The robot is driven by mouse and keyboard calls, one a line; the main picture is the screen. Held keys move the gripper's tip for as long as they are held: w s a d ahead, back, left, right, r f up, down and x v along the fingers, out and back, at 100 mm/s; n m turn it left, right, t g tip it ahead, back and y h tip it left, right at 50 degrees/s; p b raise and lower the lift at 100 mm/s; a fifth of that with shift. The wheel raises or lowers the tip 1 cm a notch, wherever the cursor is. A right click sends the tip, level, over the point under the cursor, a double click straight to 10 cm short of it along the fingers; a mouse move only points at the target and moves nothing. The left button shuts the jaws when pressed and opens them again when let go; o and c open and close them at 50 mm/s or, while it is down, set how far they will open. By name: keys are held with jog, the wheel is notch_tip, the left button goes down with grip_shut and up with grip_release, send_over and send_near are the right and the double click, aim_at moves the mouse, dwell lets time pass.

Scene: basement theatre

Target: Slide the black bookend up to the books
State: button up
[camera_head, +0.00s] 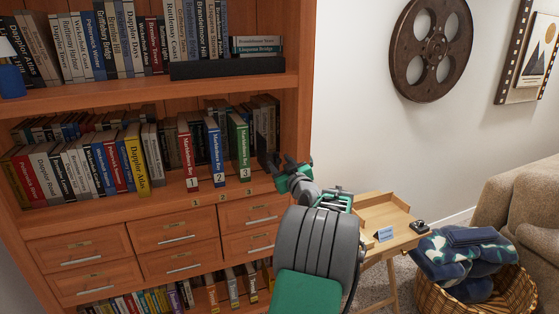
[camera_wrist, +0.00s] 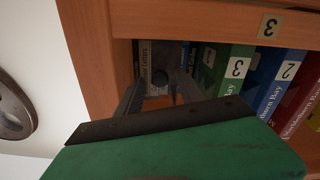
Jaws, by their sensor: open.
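On the middle shelf stand a red book marked 1 (camera_head: 188,152), a blue book marked 2 (camera_head: 214,152) and a green book marked 3 (camera_head: 239,146). In the wrist view, turned on its side, the green book (camera_wrist: 228,68) and blue book (camera_wrist: 280,82) show beside my gripper (camera_wrist: 157,88). My gripper is open in front of the shelf's right end, right of the green book in the head view (camera_head: 270,163). A small dark round part, perhaps of the black bookend (camera_wrist: 159,78), shows between the fingers. The bookend's outline is unclear; my gripper and the shadow partly hide it.
The bookcase's right side panel (camera_head: 291,110) stands close to my gripper. Darker books (camera_head: 268,118) stand behind at that end. Numbered tags line the shelf edge. A small wooden desk (camera_head: 372,218) and a wicker basket (camera_head: 500,297) with blankets stand at the right.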

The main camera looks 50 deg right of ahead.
jog(key=shift+w+d, duration=0.15)
jog(key=shift+w, duration=0.15)
jog(key=shift+c, duration=0.5)
grip_shut()
dwell(0.7)
